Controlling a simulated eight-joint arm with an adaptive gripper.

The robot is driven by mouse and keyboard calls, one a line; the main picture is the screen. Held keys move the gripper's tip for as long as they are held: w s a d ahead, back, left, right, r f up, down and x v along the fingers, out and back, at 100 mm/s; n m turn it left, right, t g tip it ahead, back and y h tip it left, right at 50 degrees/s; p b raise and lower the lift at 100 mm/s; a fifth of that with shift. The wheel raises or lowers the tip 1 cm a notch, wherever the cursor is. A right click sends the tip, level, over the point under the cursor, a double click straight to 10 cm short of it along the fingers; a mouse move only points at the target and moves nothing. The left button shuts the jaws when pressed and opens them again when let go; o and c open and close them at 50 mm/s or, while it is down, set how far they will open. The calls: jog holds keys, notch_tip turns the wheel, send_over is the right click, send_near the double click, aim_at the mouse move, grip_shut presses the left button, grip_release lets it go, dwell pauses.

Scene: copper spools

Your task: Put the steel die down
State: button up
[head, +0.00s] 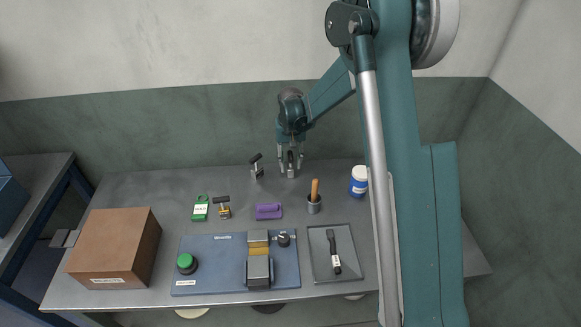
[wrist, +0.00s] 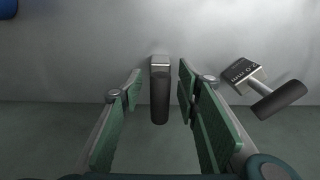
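My gripper (head: 290,170) is over the back of the grey table. In the wrist view its green-padded fingers (wrist: 160,92) are apart, one on each side of a die (wrist: 160,95) with a grey metal block and a dark handle. Gaps show between this die and both pads. In the head view the fingers mostly hide it. A second die (wrist: 262,90) with a grey, marked block and black handle is to the right in the wrist view; in the head view it stands left of my gripper (head: 256,166). A brass-coloured die (head: 222,207) stands farther forward.
A blue board (head: 215,262) with a press (head: 258,262) and green button (head: 186,262) is at the front. The back wall is close behind.

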notch_tip(320, 180, up, 8)
jog(key=shift+r+p, duration=0.25)
jog(key=shift+p, duration=0.5)
dwell(0.4)
jog(key=shift+s+d+r, duration=0.15)
jog(key=shift+s+r, duration=0.05)
jog(key=shift+r, duration=0.2)
jog(key=s+d+r+t, duration=0.2)
jog(key=s+d+r, duration=0.2)
jog(key=s+r, duration=0.5)
jog(key=s+d+r+t, duration=0.1)
jog(key=s+d+r, duration=0.3)
jog(key=s+r, duration=0.6)
jog(key=s+d+t, duration=0.2)
jog(key=s, duration=1)
jog(key=s+d+t, duration=0.2)
jog(key=s+d, duration=0.1)
jog(key=s, duration=0.8)
jog(key=shift+s+d+r, duration=0.15)
jog(key=shift+s+d, duration=0.2)
